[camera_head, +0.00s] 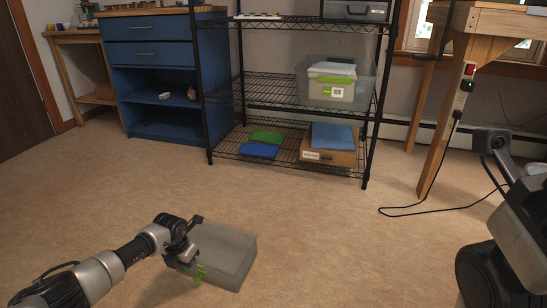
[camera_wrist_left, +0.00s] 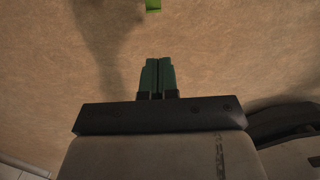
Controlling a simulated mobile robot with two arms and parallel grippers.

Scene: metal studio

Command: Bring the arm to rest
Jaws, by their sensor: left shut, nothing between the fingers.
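My left arm (camera_head: 110,265) comes in from the lower left, over the floor. It ends in a grey, boxy block with short green fingers, my left gripper (camera_head: 200,273), at its lower edge. In the left wrist view the gripper (camera_wrist_left: 157,65) shows two dark green fingers side by side, shut with nothing between them, above a black bar and grey body.
A black wire shelf (camera_head: 270,85) stands at the back with bins. A blue cabinet (camera_head: 150,55) stands at the left. A wooden workbench (camera_head: 440,110) and black cable (camera_head: 410,212) are at right. The central floor is clear.

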